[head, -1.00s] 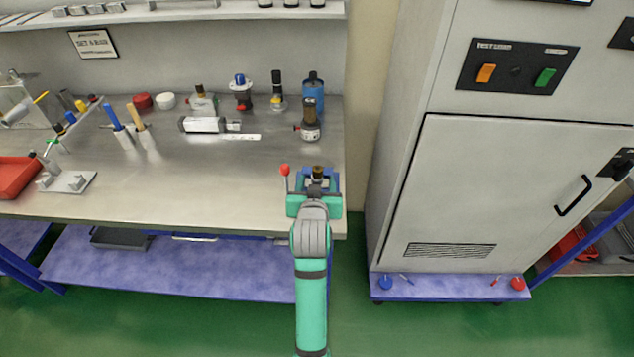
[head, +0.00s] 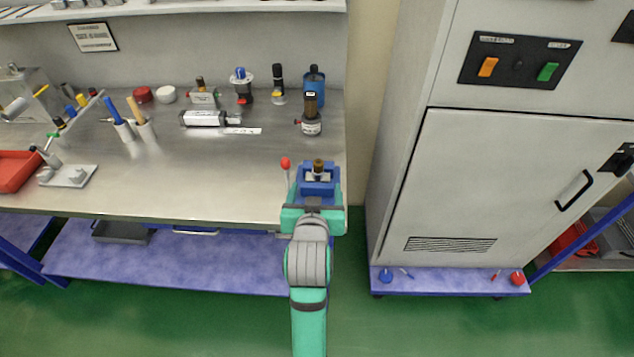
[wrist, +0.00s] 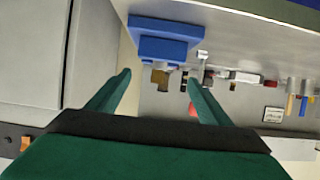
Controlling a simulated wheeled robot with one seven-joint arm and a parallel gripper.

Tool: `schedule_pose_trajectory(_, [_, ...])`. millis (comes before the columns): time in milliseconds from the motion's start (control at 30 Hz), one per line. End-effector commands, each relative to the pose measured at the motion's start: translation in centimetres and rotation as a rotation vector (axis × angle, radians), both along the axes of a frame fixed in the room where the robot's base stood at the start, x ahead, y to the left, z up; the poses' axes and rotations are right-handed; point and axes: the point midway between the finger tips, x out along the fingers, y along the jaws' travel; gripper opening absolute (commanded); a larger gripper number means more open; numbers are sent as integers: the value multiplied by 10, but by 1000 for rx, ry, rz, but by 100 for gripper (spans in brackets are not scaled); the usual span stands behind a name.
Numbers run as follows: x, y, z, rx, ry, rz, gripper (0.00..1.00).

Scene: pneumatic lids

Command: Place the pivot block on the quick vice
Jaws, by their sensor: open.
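The blue quick vice (head: 318,186) stands at the front right corner of the bench, with a red-knobbed lever (head: 286,164) at its left. A small silver piece with a brown-gold top (head: 318,167), seemingly the pivot block, sits at the vice's top. In the wrist view the vice (wrist: 165,38) shows at upper middle, with the brown-gold part (wrist: 160,77) between my fingertips' lines. My gripper (wrist: 157,80) is open, with a gap between its fingers and nothing gripped. In the head view my wrist lies in front of the vice and the fingers are hard to make out.
A dark-topped fitting (head: 311,118) and a blue cylinder (head: 314,85) stand behind the vice. A silver cylinder (head: 203,118) lies mid-bench. A tall grey cabinet (head: 500,190) stands to the right across a gap.

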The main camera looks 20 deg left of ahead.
Motion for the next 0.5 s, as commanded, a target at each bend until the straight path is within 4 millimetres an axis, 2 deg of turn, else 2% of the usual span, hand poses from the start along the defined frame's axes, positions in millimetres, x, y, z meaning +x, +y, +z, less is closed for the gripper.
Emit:
schedule_pose_trajectory(133, [-17,-5,8,0,-1,0,73])
schedule_pose_trajectory(333, [-26,-8,11,0,0,0,73])
schedule_pose_trajectory(500, [-30,-13,1,0,2,-6,73])
